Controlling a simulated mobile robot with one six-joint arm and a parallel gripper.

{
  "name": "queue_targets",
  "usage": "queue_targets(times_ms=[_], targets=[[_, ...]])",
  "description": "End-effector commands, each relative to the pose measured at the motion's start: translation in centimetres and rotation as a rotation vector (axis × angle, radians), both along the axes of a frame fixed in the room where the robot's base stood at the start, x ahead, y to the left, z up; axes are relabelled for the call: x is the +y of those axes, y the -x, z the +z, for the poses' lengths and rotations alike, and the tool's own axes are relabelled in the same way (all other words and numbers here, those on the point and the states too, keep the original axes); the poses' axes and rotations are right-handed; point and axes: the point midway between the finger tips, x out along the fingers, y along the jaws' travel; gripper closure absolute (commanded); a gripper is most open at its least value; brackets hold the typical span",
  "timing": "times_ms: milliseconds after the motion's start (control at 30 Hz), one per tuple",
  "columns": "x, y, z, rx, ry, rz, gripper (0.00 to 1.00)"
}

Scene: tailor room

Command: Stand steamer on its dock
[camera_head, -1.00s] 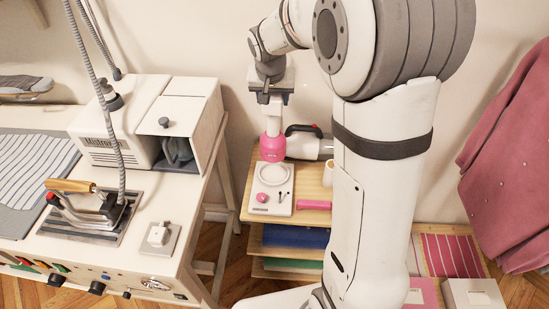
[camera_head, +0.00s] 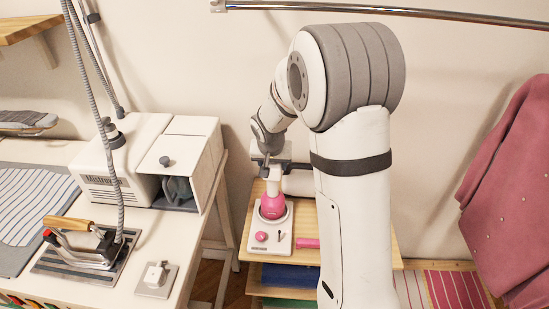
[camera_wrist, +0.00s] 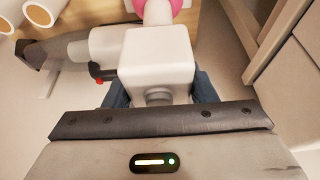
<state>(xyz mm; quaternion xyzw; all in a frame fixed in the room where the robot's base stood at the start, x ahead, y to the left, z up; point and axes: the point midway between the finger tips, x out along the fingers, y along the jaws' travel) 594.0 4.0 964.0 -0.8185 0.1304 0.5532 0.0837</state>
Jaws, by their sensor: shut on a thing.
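The steamer has a white body and a round pink base. In the head view its pink base (camera_head: 272,206) is upright over the round ring of the white dock (camera_head: 262,246), at the ring or very close above it. I cannot tell whether it fully rests there. My gripper (camera_head: 273,170) is shut on the steamer from above. In the wrist view the steamer's white body (camera_wrist: 158,62) sits between the dark blue fingers (camera_wrist: 160,97), with a pink part at the top edge. The dock is out of sight there.
The dock stands on a small wooden shelf unit (camera_head: 252,222). A pink handle (camera_head: 307,243) lies right of the dock. A grey and white hand-held appliance (camera_wrist: 75,52) lies close by. White rolls (camera_wrist: 43,12) are near it. An ironing table (camera_head: 120,290) stands left.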

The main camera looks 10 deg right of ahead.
Motion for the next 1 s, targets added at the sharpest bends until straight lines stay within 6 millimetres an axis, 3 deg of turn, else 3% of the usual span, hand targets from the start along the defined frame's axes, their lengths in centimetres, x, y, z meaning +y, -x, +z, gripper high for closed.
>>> queue_targets(times_ms=[267,300,500,833,1000], targets=[[0.0,-0.1,-0.1,-0.004,0.0,-0.001,1.0],[-0.1,0.0,-0.2,0.0,0.0,-0.001,0.46],[-0.1,0.0,-0.1,0.001,0.0,-0.001,0.29],[-0.1,0.0,0.2,0.001,0.0,-0.002,0.27],[0.2,0.7,2.1,-0.004,-0.001,-0.002,0.27]])
